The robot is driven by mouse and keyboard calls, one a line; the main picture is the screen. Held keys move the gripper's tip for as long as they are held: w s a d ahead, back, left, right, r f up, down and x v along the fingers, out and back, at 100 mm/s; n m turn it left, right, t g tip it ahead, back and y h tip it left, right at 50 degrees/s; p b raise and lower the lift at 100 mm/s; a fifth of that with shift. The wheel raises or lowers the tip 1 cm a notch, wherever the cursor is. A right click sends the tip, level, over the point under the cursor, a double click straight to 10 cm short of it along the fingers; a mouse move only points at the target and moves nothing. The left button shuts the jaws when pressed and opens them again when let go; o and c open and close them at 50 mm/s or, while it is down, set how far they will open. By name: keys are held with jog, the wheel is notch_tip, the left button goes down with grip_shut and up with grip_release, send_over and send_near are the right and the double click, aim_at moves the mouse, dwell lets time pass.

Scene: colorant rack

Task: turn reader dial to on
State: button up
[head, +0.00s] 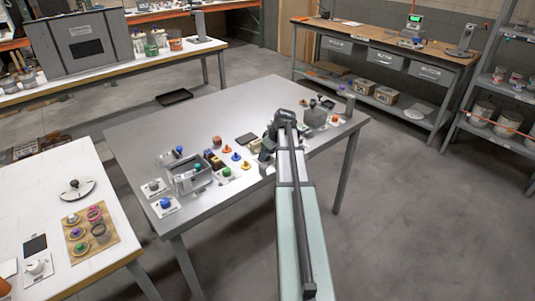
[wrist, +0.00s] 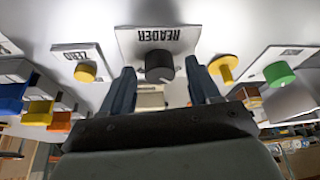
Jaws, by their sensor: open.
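The reader dial (wrist: 159,66) is a dark knob on a white plate (wrist: 130,43) marked READER, which appears upside down in the wrist view. My gripper (wrist: 162,80) is open, with one blue-grey finger on each side below the dial. The fingertips are close to the dial, and I cannot tell whether either touches it. In the head view, my gripper (head: 268,148) is over the grey table, and my arm hides the dial there. The dial's on and off marks cannot be read.
In the wrist view, a yellow knob (wrist: 86,72) on a ZERO plate is at left. A yellow peg-like piece (wrist: 224,68) and a green knob (wrist: 279,74) are at right. In the head view, a grey box (head: 188,178) and small coloured pieces stand on the table (head: 140,134).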

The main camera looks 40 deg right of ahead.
jog(key=shift+f, duration=0.1)
jog(key=c, duration=1)
